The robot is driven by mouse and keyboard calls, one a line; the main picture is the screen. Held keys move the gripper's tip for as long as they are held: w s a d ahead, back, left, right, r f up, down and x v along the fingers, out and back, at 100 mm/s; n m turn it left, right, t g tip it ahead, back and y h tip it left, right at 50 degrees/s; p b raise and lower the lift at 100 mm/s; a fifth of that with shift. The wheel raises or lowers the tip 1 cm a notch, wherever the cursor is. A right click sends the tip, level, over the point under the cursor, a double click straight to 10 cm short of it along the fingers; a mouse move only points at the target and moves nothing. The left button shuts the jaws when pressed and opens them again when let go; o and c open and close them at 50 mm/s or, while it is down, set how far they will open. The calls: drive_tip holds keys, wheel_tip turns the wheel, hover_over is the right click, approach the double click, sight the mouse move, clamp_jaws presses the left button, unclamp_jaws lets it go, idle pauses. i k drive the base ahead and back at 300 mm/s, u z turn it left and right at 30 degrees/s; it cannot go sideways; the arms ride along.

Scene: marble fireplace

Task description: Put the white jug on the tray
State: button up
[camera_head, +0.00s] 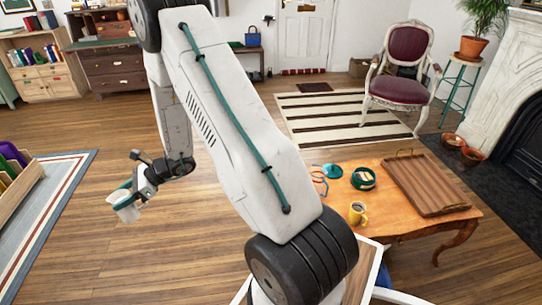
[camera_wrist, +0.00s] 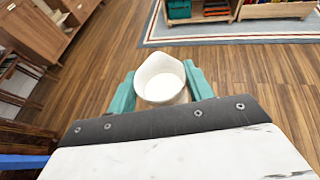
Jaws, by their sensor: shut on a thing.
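My gripper (camera_head: 122,196) is shut on the white jug (camera_head: 128,212) at the left of the head view, held up over the wooden floor. In the wrist view the white jug (camera_wrist: 160,79) sits between the two teal fingers of my gripper (camera_wrist: 160,88), with its open top and pale inside facing the camera. The tray (camera_head: 421,185) is striped wood with thin handles. It lies on the right part of the low wooden table (camera_head: 385,221), well to the right of my gripper, and looks empty.
On the table's left part are a yellow mug (camera_head: 357,213), a round dark green tin (camera_head: 363,178) and a teal lid (camera_head: 332,171). A cushioned chair (camera_head: 400,65) stands behind the table. A fireplace (camera_head: 510,75) is at right. Open floor lies between jug and table.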

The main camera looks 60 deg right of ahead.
sight(417, 175)
drive_tip(key=u, duration=1)
drive_tip(key=k, duration=1.45)
drive_tip(key=z, duration=2.1)
drive_tip(key=i, duration=0.5)
drive_tip(key=u, duration=0.05)
